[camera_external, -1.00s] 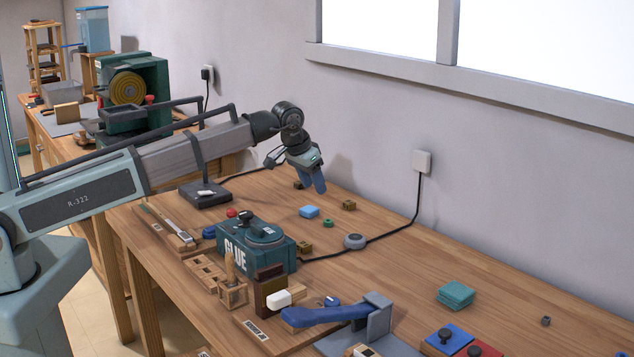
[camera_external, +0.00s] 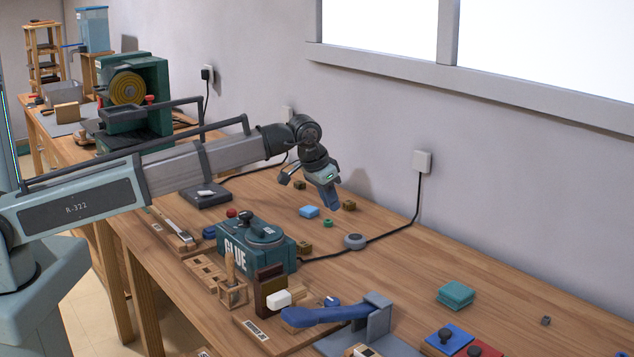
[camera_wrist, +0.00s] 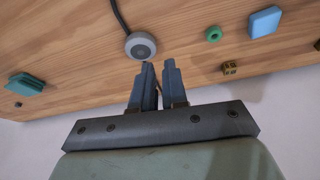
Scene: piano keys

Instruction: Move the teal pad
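The teal pad (camera_external: 456,293) lies on the bench at the right, looking like a small stack of teal layers. In the wrist view it is a teal block (camera_wrist: 26,84) at the far left. My gripper (camera_external: 331,206) is above the back of the bench, well to the left of the teal pad and apart from it. In the wrist view its two blue fingers (camera_wrist: 159,66) have a narrow gap between them, with nothing in it.
A grey round button (camera_external: 354,241) with a black cable, a light blue block (camera_external: 309,211) and a green ring (camera_external: 328,223) lie near my gripper. A green glue box (camera_external: 255,245) stands in front. Blue (camera_external: 447,338) and red pads with black knobs lie before the teal pad.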

